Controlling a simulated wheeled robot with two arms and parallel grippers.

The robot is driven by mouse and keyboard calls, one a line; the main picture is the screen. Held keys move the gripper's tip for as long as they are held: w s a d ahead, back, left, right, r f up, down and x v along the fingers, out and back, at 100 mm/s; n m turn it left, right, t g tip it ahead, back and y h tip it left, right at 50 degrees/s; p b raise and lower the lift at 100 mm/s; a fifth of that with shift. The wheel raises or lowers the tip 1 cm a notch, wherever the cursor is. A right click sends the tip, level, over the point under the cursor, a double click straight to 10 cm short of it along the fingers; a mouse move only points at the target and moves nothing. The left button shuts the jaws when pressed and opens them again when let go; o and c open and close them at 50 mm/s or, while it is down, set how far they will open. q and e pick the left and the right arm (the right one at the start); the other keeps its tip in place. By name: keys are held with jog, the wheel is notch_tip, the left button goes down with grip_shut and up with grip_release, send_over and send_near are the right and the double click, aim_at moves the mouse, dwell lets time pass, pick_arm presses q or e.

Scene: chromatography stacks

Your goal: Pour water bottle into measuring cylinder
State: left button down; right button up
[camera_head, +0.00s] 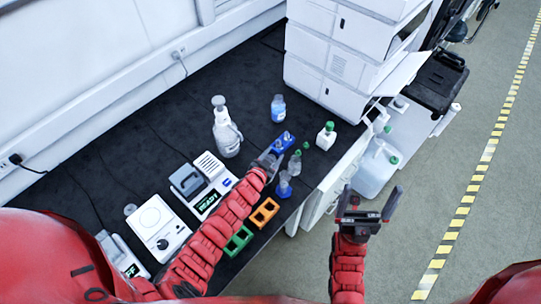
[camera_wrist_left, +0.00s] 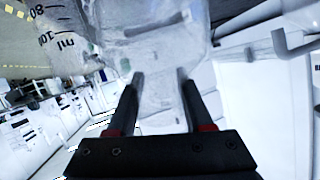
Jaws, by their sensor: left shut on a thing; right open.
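My left gripper (camera_head: 270,163) is over the bench among the small glassware. In the left wrist view its two fingers (camera_wrist_left: 160,80) are closed on a clear, see-through bottle (camera_wrist_left: 150,45), its outline blurred this close. A clear wall with black marks "80" and "100 ml" (camera_wrist_left: 58,38) shows at the upper left there. In the head view a small clear vessel with a blue base (camera_head: 284,186), perhaps the measuring cylinder, stands just below the left gripper. A blue item (camera_head: 284,142) is just beyond it. My right gripper (camera_head: 368,205) is open and empty, off the bench's right edge.
A white spray bottle (camera_head: 226,130), a blue-labelled bottle (camera_head: 278,109) and green-capped bottles (camera_head: 326,137) stand nearby. Orange (camera_head: 264,212) and green (camera_head: 238,241) racks lie along the front edge. White devices (camera_head: 158,228) are at left, a white instrument stack (camera_head: 345,60) behind.

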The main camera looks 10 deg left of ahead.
pick_arm(q)
jog(key=shift+d+r+m+b, duration=0.15)
jog(key=shift+d+m+b, duration=0.15)
jog(key=shift+b, duration=0.15)
jog(key=shift+s+d+r+m+y+b, duration=0.2)
jog(key=shift+m+y+b, duration=0.15)
jog(key=shift+b, duration=0.55)
jog(key=shift+r+p, duration=0.3)
jog(key=shift+r, duration=0.1)
jog(key=shift+d, duration=0.1)
jog(key=shift+d+b, duration=0.1)
jog(key=shift+b, duration=0.45)
jog(key=shift+s+r, duration=0.1)
jog(key=shift+r, duration=0.1)
